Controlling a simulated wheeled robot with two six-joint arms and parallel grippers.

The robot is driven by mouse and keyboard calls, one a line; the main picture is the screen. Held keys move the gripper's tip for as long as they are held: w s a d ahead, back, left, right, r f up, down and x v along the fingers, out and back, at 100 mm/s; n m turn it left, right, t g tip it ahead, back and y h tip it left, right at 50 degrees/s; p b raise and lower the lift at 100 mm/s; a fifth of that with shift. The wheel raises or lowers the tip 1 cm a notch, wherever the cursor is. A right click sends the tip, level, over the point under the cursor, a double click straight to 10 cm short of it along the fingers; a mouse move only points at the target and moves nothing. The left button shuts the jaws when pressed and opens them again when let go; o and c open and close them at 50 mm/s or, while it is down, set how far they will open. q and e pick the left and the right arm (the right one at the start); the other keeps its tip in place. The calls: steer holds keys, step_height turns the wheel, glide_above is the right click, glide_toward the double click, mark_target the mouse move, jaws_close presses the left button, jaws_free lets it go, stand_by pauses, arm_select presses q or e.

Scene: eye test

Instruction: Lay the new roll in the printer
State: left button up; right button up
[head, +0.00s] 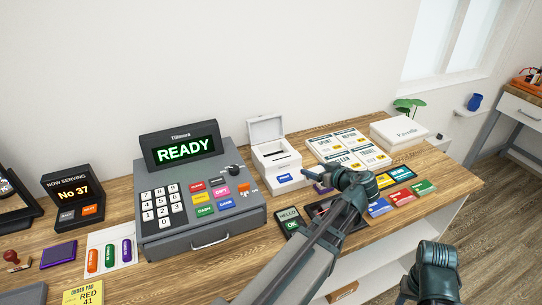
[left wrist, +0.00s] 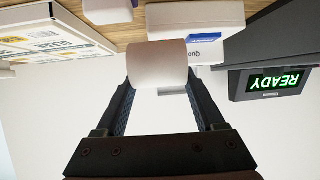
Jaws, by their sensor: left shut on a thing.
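My left gripper (head: 326,180) reaches over the counter just right of the white printer (head: 275,160). The printer's lid (head: 265,129) stands open, and a blue label is on its front. In the left wrist view, which is upside down, my left gripper (left wrist: 160,88) is shut on a pale roll (left wrist: 158,64), with a finger on each side. The printer (left wrist: 222,17) shows behind the roll, which hides part of it. In the head view the roll is small and mostly hidden by my gripper. My right gripper's fingers are out of the frames.
A grey till (head: 200,225) reading READY stands left of the printer. Behind my left gripper stand price cards (head: 345,147) and a white box (head: 398,132). A card terminal (head: 290,222) and several coloured cards (head: 402,174) lie near the counter's front edge.

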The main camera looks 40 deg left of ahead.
arm_select(q)
steer(key=w+a+r+m+t+p, duration=0.1)
steer(key=w+a+r+p, duration=0.2)
steer(key=a, duration=0.7)
steer(key=a+r+p, duration=0.3)
steer(key=a+r, duration=0.2)
steer(key=a, duration=0.5)
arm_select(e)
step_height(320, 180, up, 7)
arm_select(q)
step_height(320, 180, down, 7)
steer(key=b, duration=0.6)
steer(key=shift+w+d, duration=0.15)
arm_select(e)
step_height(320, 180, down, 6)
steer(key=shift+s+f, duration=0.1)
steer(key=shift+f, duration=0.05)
arm_select(q)
step_height(320, 180, down, 4)
steer(key=b, duration=0.3)
steer(key=shift+r+b, duration=0.2)
steer(key=shift+b, duration=0.2)
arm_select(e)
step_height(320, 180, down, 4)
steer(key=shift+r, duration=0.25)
arm_select(q)
steer(key=shift+f, duration=0.15)
steer(key=o, duration=1.1)
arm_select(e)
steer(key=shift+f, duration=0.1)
